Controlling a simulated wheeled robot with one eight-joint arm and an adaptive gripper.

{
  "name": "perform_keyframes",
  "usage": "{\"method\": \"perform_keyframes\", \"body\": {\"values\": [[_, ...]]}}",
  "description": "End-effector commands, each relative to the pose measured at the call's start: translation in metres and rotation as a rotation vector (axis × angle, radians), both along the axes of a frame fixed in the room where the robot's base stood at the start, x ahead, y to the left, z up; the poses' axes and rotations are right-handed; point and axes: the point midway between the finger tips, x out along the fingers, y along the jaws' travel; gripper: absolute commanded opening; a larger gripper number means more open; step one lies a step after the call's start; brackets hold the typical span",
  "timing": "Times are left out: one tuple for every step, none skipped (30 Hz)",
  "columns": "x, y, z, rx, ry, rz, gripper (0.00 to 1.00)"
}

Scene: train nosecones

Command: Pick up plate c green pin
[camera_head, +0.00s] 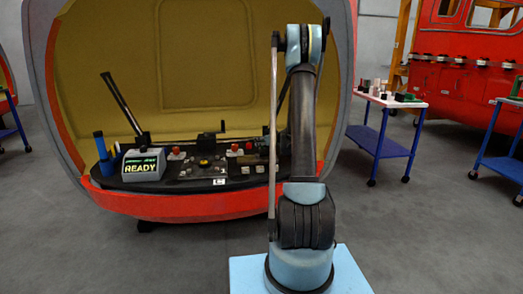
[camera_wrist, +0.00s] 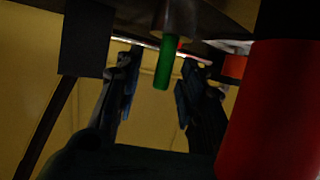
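In the wrist view, the green pin (camera_wrist: 165,62) is a slim green cylinder hanging from a dark surface at the top of the picture. My gripper (camera_wrist: 160,75) is open, with one dark finger on each side of the pin. Gaps show between the pin and both fingers, and I cannot tell how deep it sits between them. In the head view my arm hides the gripper, and I cannot make out the green pin or plate c there.
A large red cylinder (camera_wrist: 270,110) stands close at the right in the wrist view. In the head view, the dark console (camera_head: 222,178) inside the red nosecone carries a READY display (camera_head: 141,165), blue cylinders (camera_head: 103,150) and red knobs. A blue trolley (camera_head: 380,145) stands to the right.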

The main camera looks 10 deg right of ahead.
Motion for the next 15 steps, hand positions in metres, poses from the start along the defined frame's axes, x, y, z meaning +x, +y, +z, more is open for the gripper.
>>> {"method": "perform_keyframes", "body": {"values": [[0.0010, 0.0009, -0.0005, 0.000, 0.000, 0.000, 0.36], [0.0011, 0.0009, -0.0006, 0.000, 0.000, 0.000, 0.36], [0.0009, 0.0008, -0.0005, 0.000, 0.000, 0.000, 0.36], [0.0009, 0.0008, -0.0005, 0.000, 0.000, 0.000, 0.36], [0.0007, 0.0007, -0.0005, 0.000, 0.000, 0.000, 0.36], [0.0007, 0.0007, -0.0005, 0.000, 0.000, 0.000, 0.36], [0.0007, 0.0007, -0.0005, 0.000, 0.000, 0.000, 0.30], [0.0007, 0.0007, -0.0005, 0.000, 0.000, 0.000, 0.23], [0.0007, 0.0007, -0.0005, 0.000, 0.000, 0.000, 0.14], [0.0007, 0.0007, -0.0005, 0.000, 0.000, 0.000, 0.07], [0.0006, 0.0006, -0.0004, 0.000, 0.000, 0.000, 0.00], [0.0006, 0.0006, -0.0004, 0.000, 0.000, 0.000, 0.00], [0.0006, 0.0006, -0.0004, 0.000, 0.000, 0.000, 0.00], [0.0006, 0.0006, -0.0004, 0.000, 0.000, 0.000, 0.00], [0.0006, 0.0006, -0.0004, 0.000, 0.000, 0.000, 0.00]]}}
